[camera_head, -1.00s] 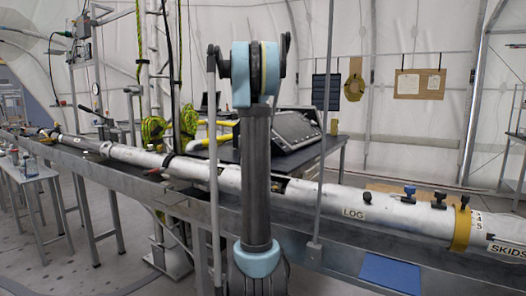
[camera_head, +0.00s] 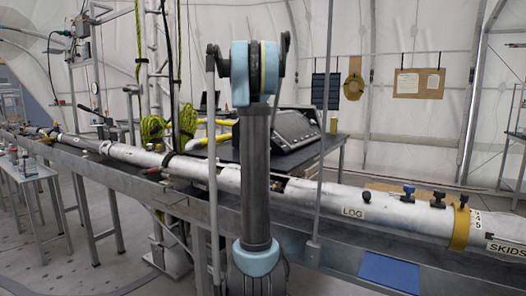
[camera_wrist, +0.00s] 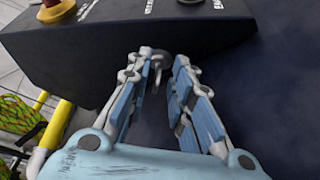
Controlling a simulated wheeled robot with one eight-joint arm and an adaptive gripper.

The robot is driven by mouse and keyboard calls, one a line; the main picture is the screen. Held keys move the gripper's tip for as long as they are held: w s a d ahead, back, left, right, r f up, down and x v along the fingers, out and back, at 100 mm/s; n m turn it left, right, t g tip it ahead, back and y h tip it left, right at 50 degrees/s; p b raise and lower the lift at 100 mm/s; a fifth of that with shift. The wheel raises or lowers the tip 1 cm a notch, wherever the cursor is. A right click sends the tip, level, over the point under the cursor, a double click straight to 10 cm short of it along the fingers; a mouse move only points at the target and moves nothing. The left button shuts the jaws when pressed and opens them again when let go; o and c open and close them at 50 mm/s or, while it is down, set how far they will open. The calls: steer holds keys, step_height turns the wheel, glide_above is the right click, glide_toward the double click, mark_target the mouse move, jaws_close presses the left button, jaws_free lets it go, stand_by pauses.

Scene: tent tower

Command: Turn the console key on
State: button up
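The console (camera_head: 293,129) is a dark box on the table behind the long pipe in the head view. In the wrist view, the dark console face (camera_wrist: 95,50) fills the upper part. The key (camera_wrist: 157,72) is a small metal piece hanging at a round switch on the lower part of this face. My gripper (camera_wrist: 164,58) is open, with its fingertips close to the face, one on each side of the key. A gap shows between the key and the right finger; contact with the left finger cannot be told. In the head view my own arm hides the gripper and key.
A red knob on a yellow base (camera_wrist: 56,9) is at the console's upper left. Yellow tubing (camera_wrist: 52,135) and a green rope (camera_wrist: 18,115) lie to the left. The long white pipe (camera_head: 330,202) runs across the front of the head view.

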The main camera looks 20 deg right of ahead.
stand_by(0.3)
steer(key=shift+v, duration=5.95)
